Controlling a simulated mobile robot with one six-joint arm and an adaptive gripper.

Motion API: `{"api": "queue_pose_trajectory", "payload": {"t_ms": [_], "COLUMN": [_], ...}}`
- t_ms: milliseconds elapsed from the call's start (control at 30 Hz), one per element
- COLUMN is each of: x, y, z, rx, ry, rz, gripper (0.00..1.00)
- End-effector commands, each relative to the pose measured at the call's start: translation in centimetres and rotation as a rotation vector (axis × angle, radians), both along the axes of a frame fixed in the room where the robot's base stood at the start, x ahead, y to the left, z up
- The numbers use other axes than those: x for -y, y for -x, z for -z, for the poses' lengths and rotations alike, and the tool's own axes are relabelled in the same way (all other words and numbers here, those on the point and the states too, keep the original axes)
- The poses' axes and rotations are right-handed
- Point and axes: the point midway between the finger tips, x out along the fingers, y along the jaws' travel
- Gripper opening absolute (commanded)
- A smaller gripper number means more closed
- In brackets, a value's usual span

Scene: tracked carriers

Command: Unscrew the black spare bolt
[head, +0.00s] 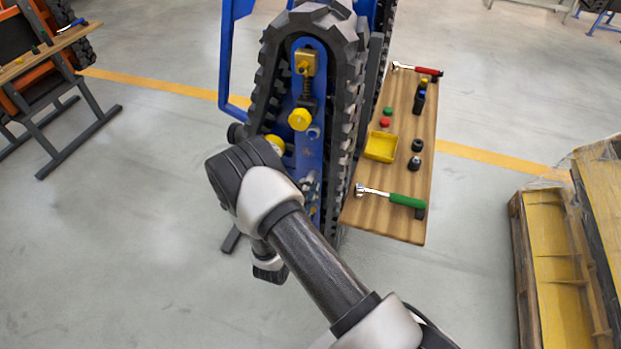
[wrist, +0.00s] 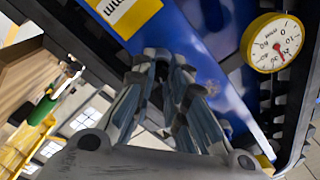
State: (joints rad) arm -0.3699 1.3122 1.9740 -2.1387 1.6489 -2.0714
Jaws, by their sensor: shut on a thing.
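My gripper (wrist: 166,78) shows in the wrist view, with its fingertips closed together against the blue carrier frame (wrist: 205,35). A small dark piece (wrist: 162,70) shows between the fingertips; it appears to be the black spare bolt, but the fingers hide most of it. I cannot tell how far it sits in its hole. In the head view my arm hides the gripper and the bolt, in front of the lower part of the blue frame (head: 323,130).
A round gauge (wrist: 277,43) is right of the gripper. Black track (head: 344,120) surrounds the frame. A wooden bench (head: 385,222) at right holds a green-handled ratchet (head: 390,195), a red-handled ratchet (head: 415,69), a yellow tray (head: 381,147) and several small parts.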

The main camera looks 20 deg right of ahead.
Motion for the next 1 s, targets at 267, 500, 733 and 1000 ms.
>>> {"api": "queue_pose_trajectory", "payload": {"t_ms": [267,500,733,1000], "x": [0.01,0.01,0.0,0.01], "y": [-0.01,0.0,-0.02,0.0], "z": [0.05,-0.04,-0.07,0.03], "rx": [-0.019,-0.124,-0.343,-0.514], "ry": [0.027,0.168,0.472,0.707], "rz": [0.0,0.0,0.0,0.0], "gripper": [0.0,0.0,0.0,0.0]}}
